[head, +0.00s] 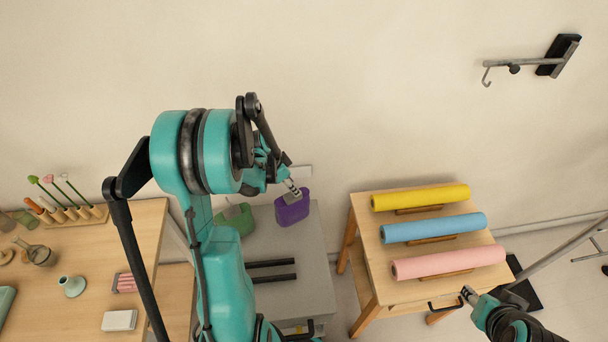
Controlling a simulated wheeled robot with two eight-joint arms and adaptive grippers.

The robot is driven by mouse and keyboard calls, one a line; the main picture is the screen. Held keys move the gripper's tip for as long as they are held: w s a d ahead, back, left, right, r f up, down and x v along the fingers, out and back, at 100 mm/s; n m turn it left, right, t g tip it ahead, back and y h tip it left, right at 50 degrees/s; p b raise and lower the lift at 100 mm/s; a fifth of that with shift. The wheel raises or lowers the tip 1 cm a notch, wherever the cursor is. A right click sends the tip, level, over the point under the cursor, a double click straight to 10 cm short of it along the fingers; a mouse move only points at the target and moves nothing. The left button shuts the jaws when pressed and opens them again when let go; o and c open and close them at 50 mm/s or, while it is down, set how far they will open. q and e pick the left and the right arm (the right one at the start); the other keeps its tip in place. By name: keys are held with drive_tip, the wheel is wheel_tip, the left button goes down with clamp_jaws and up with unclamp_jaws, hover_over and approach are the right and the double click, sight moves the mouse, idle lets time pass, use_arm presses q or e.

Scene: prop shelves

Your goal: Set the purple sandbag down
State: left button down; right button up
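The purple sandbag (292,209) is at the back right of the grey table (312,262). My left gripper (292,193) reaches down to it from the upper left, with its fingers closed at the bag's top edge. I cannot tell whether the bag's underside touches the grey top. My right gripper (467,293) is at the lower right, by the front of the wooden stand, with no object visible in it. Its finger opening is too small to tell.
A green bag-like object (236,218) lies left of the purple sandbag, partly behind my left arm. Two dark bars (272,270) lie on the grey top. Yellow (420,197), blue (433,228) and pink (449,262) rolls rest on the wooden stand. A wooden table (80,262) with small props is left.

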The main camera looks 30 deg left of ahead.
sight(289, 195)
use_arm(q)
drive_tip(key=shift+s+a+f, duration=0.3)
drive_tip(key=shift+s, duration=0.2)
drive_tip(key=shift+f+b, duration=0.3)
drive_tip(key=shift+f, duration=1.8)
drive_tip(key=shift+r, duration=0.1)
drive_tip(key=c, duration=1)
unclamp_jaws()
drive_tip(key=shift+s, duration=0.1)
